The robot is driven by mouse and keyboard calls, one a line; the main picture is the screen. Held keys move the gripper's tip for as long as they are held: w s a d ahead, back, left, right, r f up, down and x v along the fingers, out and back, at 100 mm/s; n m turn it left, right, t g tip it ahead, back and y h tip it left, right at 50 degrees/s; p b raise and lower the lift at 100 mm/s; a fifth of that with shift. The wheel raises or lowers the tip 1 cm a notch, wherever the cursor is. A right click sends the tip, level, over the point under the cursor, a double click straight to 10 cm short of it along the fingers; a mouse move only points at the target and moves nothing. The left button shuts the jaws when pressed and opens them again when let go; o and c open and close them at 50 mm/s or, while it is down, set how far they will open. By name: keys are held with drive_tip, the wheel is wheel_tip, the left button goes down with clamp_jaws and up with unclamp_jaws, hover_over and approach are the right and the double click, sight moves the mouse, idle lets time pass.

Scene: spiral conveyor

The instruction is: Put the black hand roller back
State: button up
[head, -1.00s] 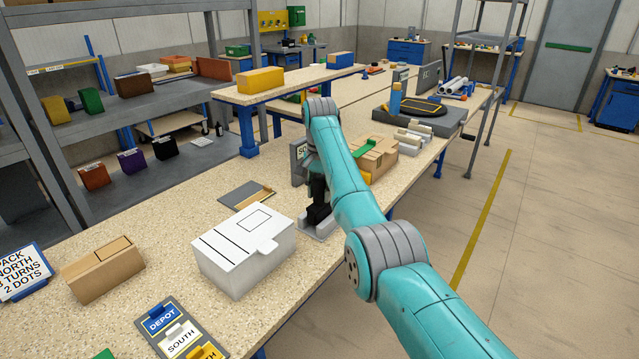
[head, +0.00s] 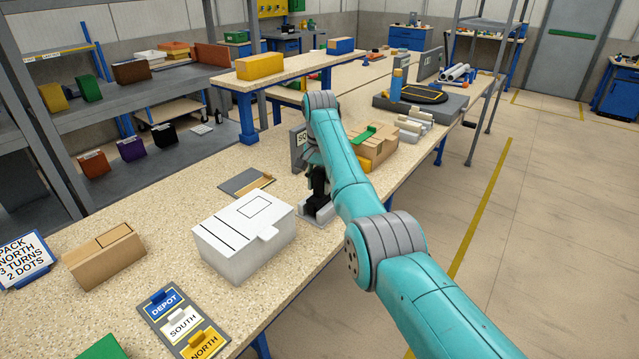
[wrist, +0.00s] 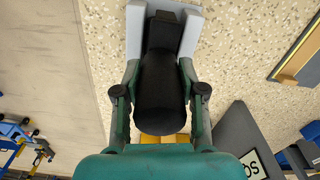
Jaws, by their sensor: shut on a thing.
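The black hand roller (wrist: 160,90) is between the two fingers of my gripper (wrist: 160,70), which is shut on it. In the head view the roller (head: 319,188) stands roughly upright below my gripper (head: 314,168). Its lower end is at a light grey holder (head: 308,221) near the table's front edge. In the wrist view the grey holder (wrist: 190,38) surrounds the roller's far end on its sides. I cannot tell whether the roller is fully seated in it. My arm hides part of the area.
A white box (head: 240,255) stands left of the holder. A grey sign (head: 298,150) stands close behind my gripper, with cardboard boxes (head: 375,152) to the right. A grey board with a wooden strip (head: 245,183) lies farther left. The speckled table between them is clear.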

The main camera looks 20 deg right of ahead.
drive_tip(key=shift+f, duration=0.15)
drive_tip(key=o, duration=1.3)
drive_tip(key=shift+c, duration=0.2)
wheel_tip(320, 180, up, 12)
drive_tip(key=shift+f, duration=0.1)
